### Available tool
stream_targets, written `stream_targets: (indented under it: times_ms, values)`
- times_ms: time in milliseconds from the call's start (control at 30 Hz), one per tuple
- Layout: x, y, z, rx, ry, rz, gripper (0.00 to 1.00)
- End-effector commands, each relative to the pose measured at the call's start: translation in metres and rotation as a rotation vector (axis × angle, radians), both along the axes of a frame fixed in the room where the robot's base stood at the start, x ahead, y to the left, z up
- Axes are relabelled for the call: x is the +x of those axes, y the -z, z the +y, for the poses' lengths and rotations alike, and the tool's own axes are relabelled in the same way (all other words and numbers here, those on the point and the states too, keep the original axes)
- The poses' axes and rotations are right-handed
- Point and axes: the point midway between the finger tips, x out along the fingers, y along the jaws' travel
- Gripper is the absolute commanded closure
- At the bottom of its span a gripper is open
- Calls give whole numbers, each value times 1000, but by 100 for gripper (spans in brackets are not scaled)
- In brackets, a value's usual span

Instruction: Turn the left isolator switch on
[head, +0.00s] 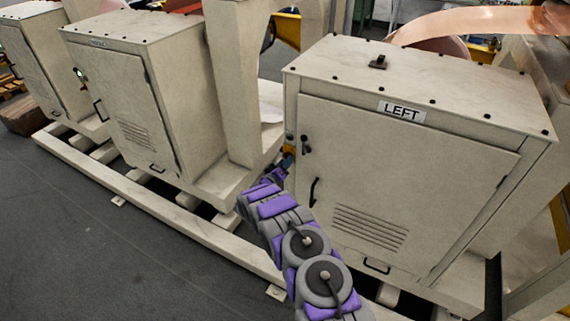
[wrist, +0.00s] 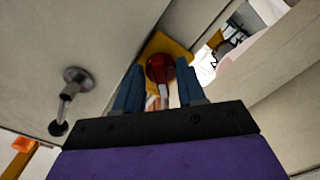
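The left isolator switch (wrist: 160,68) is a red knob on a yellow plate (wrist: 178,47), on the side of the beige cabinet (head: 310,235) labelled LEFT (head: 401,111). In the head view my gripper (head: 284,166) is at the cabinet's left edge, beside the yellow plate, and mostly hides the switch. In the wrist view the two blue fingers of my gripper (wrist: 160,88) are apart, with the red knob between them. A gap shows on each side of the knob. The knob's exact angle is hard to tell.
The cabinet door has a black handle (head: 313,192), a small latch (head: 305,145) and a vent (head: 370,227). A metal latch (wrist: 74,82) is left of my fingers in the wrist view. A beige post (head: 238,80) and another cabinet (head: 125,90) stand to the left. Open floor (head: 80,240) lies front left.

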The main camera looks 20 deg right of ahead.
Motion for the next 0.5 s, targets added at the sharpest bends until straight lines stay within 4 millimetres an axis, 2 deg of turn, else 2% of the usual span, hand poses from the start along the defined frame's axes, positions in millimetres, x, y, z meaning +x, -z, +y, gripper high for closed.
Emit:
stream_targets:
  times_ms: [300,500]
  values:
    - [2,0,-3,1,-1,-2,61]
    - [2,0,-5,5,-1,-1,79]
